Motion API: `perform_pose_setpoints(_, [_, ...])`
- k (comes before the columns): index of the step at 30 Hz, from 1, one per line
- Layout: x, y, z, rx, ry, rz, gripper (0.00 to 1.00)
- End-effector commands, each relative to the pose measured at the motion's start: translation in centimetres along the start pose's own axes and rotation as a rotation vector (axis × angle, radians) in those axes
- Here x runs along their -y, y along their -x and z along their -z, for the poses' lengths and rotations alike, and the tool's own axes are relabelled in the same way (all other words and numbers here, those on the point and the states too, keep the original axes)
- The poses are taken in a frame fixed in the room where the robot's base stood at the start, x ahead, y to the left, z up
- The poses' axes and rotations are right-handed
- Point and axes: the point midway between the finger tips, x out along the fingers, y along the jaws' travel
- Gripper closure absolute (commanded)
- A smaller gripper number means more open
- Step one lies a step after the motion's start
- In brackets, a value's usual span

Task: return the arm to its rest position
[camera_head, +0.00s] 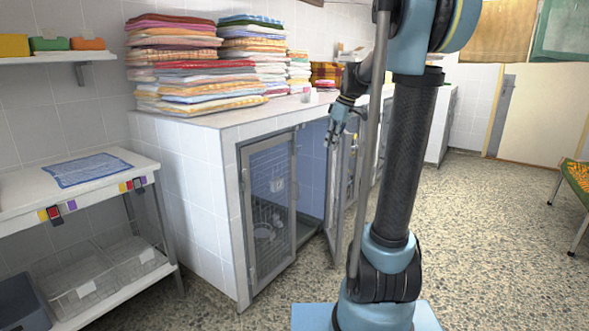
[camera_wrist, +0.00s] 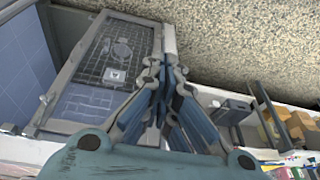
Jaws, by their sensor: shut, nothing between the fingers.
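My gripper (camera_head: 333,138) hangs beside my arm's dark column, pointing down in front of the tiled kennel block. In the wrist view its fingers (camera_wrist: 168,66) come together and hold nothing. A wire-mesh kennel door (camera_head: 333,190) stands swung outward just below and behind my gripper; contact between them cannot be told. My arm hides part of the kennel fronts behind it.
A shut mesh kennel door (camera_head: 270,205) is left of the open one. Stacks of folded towels (camera_head: 195,65) lie on the tiled counter (camera_head: 240,112). A white side table (camera_head: 25,200) with a blue cloth (camera_head: 88,169) stands left.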

Motion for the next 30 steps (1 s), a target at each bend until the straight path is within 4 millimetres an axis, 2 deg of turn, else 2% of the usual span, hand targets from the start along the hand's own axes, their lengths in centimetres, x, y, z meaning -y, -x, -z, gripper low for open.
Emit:
perform_pose_setpoints(1, [1.4,0.0,-1.1,0.007,-0.034,-0.008,1.00])
perform_pose_setpoints(3, [3.0,-0.1,-2.5,0.016,-0.086,-0.020,1.00])
perform_pose_setpoints(14, [10.9,-2.0,-9.9,0.057,-0.351,-0.090,1.00])
perform_pose_setpoints(23, [16.7,-5.2,-16.3,0.075,-0.569,-0.158,1.00])
perform_pose_setpoints(30, [20.7,-8.7,-21.4,0.079,-0.742,-0.217,1.00])
